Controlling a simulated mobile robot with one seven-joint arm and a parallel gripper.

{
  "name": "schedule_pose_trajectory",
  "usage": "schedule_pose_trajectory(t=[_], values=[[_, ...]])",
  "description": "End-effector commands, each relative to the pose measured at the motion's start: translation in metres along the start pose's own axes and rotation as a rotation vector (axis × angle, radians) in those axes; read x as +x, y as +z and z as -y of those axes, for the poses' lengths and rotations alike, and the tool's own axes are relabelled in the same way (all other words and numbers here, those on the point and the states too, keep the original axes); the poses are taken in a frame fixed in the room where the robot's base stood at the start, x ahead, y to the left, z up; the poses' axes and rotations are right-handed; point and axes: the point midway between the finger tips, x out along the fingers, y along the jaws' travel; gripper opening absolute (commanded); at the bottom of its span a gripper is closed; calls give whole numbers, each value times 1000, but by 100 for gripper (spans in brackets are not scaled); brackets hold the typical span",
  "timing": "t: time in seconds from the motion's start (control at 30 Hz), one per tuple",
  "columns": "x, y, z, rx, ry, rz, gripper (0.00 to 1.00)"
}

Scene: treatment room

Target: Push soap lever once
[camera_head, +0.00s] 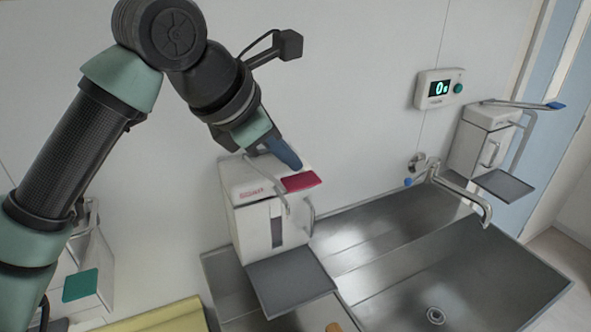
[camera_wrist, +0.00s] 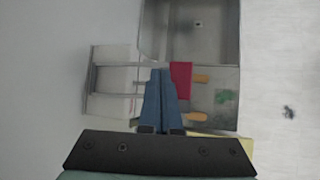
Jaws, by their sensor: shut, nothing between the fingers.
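A white wall dispenser (camera_head: 258,222) with red lettering stands at the middle of the head view. Its lever (camera_head: 301,182) ends in a flat red pad, also seen in the wrist view (camera_wrist: 181,78). My gripper (camera_head: 293,164) is shut and empty, its blue fingers pointing down just above and behind the red pad. In the wrist view the fingertips (camera_wrist: 161,72) lie right beside the red pad. I cannot tell whether they touch it. Two other dispensers show: one with a blue-tipped lever (camera_head: 520,104) at the right, one with a green pad (camera_head: 80,285) at the lower left.
A steel sink (camera_head: 480,265) with a tap (camera_head: 462,196) lies to the right of the red-pad dispenser. A wall timer (camera_head: 438,89) reads 0. A grey drip tray (camera_head: 291,281) sits under the dispenser. Something yellow (camera_head: 160,318) is at the bottom edge.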

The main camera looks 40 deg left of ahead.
Motion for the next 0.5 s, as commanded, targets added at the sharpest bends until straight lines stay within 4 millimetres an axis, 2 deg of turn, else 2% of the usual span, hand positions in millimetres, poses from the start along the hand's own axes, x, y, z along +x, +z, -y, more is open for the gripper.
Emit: schedule_pose_trajectory(t=[0.5], values=[[4,-4,3,0,0,-3,0]])
